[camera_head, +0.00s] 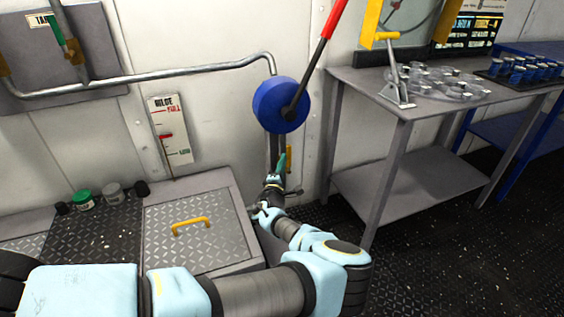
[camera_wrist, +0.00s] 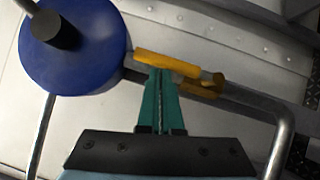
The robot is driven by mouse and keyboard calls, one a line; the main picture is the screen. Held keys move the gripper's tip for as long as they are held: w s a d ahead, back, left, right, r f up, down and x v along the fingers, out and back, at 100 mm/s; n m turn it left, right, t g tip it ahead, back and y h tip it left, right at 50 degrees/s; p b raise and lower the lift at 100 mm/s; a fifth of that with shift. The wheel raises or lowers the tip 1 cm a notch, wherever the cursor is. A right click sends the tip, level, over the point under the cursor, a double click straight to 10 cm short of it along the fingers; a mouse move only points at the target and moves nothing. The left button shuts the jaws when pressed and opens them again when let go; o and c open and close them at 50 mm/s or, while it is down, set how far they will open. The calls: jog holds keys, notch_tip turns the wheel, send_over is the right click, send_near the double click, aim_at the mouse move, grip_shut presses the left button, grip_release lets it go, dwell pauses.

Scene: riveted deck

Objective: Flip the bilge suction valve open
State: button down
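A yellow lever (camera_wrist: 182,68), which I take to be the bilge suction valve's handle, lies across the grey pipe beside the blue drum in the wrist view. It has a yellow body at its right end. In the head view a small part of it (camera_head: 289,153) shows behind my gripper, below the drum. My gripper (camera_wrist: 160,72) has teal fingers pressed together with no clear gap. Their tips overlap the lever's lower edge in the picture; I cannot tell whether they touch it. My gripper (camera_head: 281,161) also shows in the head view, pointing up at the wall.
The blue drum (camera_head: 272,103) carries a red-handled lever (camera_head: 332,20). A bilge gauge (camera_head: 170,136) hangs left of it. A tank-labelled panel (camera_head: 60,45) holds another valve with a green handle (camera_head: 56,30). A grey table (camera_head: 385,115) stands right. A hatch box with a yellow handle (camera_head: 190,222) sits below.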

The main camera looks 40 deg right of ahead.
jog(key=shift+d+r, duration=0.15)
notch_tip(320, 180, up, 10)
jog(key=p, duration=0.1)
dwell(0.5)
dwell(0.4)
jog(key=shift+f, duration=0.2)
